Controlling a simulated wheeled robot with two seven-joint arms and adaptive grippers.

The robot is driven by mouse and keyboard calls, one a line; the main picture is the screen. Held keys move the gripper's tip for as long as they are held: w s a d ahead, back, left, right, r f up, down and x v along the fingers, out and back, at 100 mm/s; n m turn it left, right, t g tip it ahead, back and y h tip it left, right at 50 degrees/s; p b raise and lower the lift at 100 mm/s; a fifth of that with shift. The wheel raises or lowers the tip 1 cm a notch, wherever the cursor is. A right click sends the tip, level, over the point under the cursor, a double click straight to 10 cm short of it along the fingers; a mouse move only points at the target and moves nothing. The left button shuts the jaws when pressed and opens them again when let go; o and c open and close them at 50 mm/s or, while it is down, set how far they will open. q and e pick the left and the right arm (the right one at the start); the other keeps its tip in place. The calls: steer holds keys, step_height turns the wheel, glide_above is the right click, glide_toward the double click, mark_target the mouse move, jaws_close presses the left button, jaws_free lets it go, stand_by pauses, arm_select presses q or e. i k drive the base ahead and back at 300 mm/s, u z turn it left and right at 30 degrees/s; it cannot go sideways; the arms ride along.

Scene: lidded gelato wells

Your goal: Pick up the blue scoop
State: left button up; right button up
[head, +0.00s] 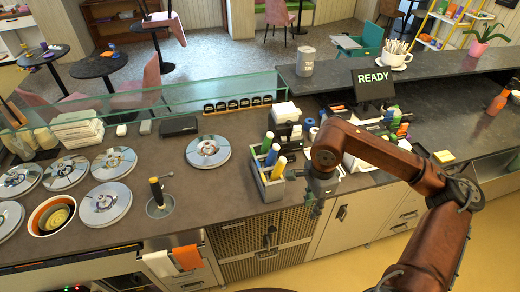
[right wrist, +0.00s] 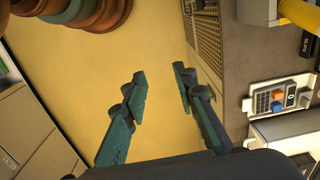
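In the head view, a blue scoop handle (head: 272,154) stands up from a grey caddy (head: 267,190) near the counter's front edge, between a green handle (head: 267,142) and a yellow handle (head: 279,168). The scoop's lower part is hidden in the caddy. My right gripper (head: 316,208) hangs to the right of the caddy, by the counter's front edge, apart from the handles. In the right wrist view its two fingers (right wrist: 161,84) are spread with nothing between them. The blue handle cannot be made out there. My left gripper is not in view.
Several round metal lids (head: 208,151) cover wells on the counter. A READY screen (head: 374,85) and bottles (head: 395,122) stand behind my right arm. Open floor shows in the right wrist view.

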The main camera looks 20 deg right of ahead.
mark_target(272, 155)
steer(key=i, duration=1.1)
